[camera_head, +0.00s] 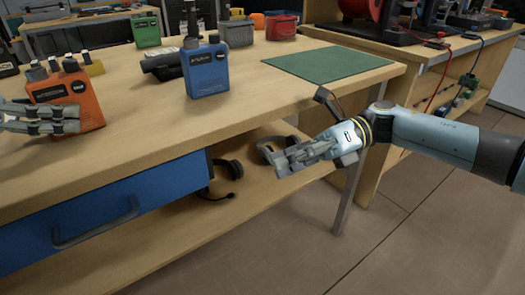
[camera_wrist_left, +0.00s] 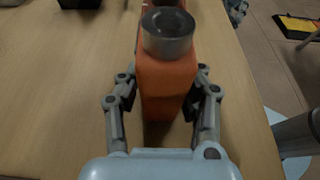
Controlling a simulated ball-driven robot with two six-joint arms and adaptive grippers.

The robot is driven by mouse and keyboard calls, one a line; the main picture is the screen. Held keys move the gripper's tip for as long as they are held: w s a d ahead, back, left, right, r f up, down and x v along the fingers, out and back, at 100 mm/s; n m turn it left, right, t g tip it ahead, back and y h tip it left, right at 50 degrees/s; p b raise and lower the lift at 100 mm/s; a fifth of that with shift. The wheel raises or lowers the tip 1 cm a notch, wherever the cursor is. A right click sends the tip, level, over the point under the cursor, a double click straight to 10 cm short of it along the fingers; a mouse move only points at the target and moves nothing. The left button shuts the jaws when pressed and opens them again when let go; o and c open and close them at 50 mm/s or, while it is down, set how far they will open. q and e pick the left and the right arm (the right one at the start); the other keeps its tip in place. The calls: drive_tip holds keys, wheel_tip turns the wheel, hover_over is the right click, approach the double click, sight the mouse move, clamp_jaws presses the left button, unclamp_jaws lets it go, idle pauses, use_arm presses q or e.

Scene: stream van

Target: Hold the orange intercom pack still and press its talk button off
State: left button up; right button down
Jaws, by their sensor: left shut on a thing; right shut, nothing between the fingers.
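The orange intercom pack (camera_head: 80,92) stands upright on the wooden bench at the left of the head view, with knobs on its top and a dark label on its face. My left gripper (camera_head: 62,118) is shut on the pack, its fingers across the lower front. I cannot make out the talk button. My right gripper (camera_head: 283,164) is shut and empty, out in front of the bench edge, apart from the pack.
A blue pack (camera_head: 207,72) and a green pack (camera_head: 146,30) stand on the bench (camera_head: 170,125). A green mat (camera_head: 328,64) lies at the right. A red container (camera_head: 281,26) stands behind. Headphones (camera_head: 228,172) lie on the shelf below, beside a blue drawer (camera_head: 110,215).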

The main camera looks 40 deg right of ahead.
use_arm(q)
drive_tip(key=o, duration=1.3)
